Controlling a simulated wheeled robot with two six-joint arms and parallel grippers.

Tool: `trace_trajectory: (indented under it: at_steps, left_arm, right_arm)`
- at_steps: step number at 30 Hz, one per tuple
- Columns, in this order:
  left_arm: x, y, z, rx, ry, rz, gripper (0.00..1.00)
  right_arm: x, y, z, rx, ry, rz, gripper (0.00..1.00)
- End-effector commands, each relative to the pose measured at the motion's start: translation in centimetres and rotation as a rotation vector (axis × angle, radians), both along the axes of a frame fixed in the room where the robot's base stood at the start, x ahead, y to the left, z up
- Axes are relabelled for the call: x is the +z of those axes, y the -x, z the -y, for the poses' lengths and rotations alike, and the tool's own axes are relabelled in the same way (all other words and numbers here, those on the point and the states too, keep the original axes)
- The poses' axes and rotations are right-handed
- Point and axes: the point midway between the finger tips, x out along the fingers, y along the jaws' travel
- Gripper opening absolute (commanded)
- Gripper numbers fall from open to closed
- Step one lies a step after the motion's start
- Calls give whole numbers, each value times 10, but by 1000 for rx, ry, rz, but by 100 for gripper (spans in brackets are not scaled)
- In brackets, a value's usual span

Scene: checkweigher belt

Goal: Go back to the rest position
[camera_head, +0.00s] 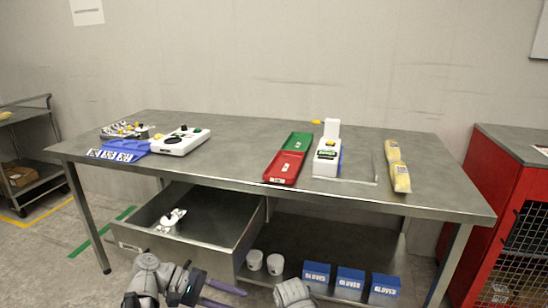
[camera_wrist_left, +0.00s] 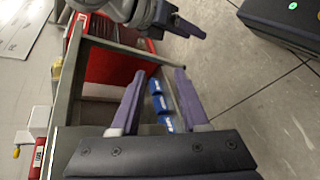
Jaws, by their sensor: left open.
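My left gripper (camera_head: 235,297) is at the bottom of the head view, in front of the open drawer and below the table top. Its two purple fingers are apart with nothing between them, as the left wrist view (camera_wrist_left: 159,74) also shows. My right arm's grey link shows at the bottom of the head view. My right gripper (camera_wrist_left: 188,24) shows at the top of the left wrist view; whether its jaws are parted is unclear.
The metal table (camera_head: 230,153) carries a blue tray (camera_head: 120,147), white devices, red-and-green trays (camera_head: 285,167) and yellow packs (camera_head: 400,178). Its drawer (camera_head: 187,244) stands open with a white item inside. Blue glove boxes (camera_head: 350,280) sit on the lower shelf. A red cabinet (camera_head: 490,190) stands at right.

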Motion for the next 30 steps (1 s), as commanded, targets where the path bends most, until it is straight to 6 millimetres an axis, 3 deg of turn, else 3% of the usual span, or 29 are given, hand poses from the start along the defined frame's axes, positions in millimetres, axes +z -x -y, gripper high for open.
trace_trajectory:
  at_steps: [8,12,18,27,30]
  left_arm:
    - [-52,23,36,-152,-274,47,45]
    - [-86,41,50,-295,-495,118,45]
    - [-121,59,52,-533,-828,267,45]
    - [-129,61,43,-805,-1168,475,45]
    - [-101,59,41,-797,-1166,468,45]
  right_arm:
    - [0,0,0,0,0,0,50]
    - [0,0,0,0,0,0,50]
    - [0,0,0,0,0,0,50]
    - [0,0,0,0,0,0,50]
    - [28,0,0,0,0,0,50]
